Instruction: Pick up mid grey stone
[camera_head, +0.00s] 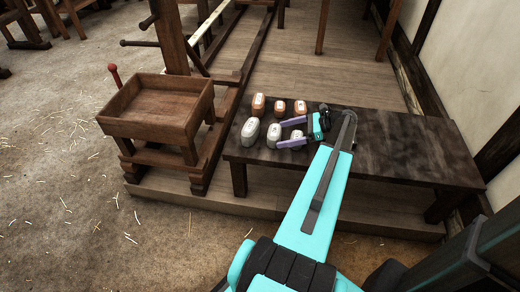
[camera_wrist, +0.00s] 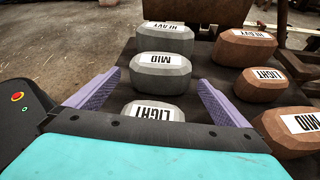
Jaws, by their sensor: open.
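The mid grey stone (camera_wrist: 158,83) has a white MID label. It is the middle of three grey stones in a row on the dark bench (camera_head: 390,150), and it also shows in the head view (camera_head: 274,136). My gripper (camera_head: 280,134) is open and empty, with purple fingers pointing left along the row. In the wrist view, the fingertips (camera_wrist: 158,76) appear on either side of the mid grey stone. The light grey stone (camera_wrist: 150,108) is nearer, between the fingers and partly hidden by my gripper body. I cannot tell the fingers' exact height.
The heavy grey stone (camera_wrist: 165,42) stands just beyond the mid one. Brown stones labelled heavy (camera_wrist: 243,52), light (camera_wrist: 262,90) and mid (camera_wrist: 287,140) form a parallel row close on the right. A wooden tray (camera_head: 120,124) stands left of the bench. The bench's right part is clear.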

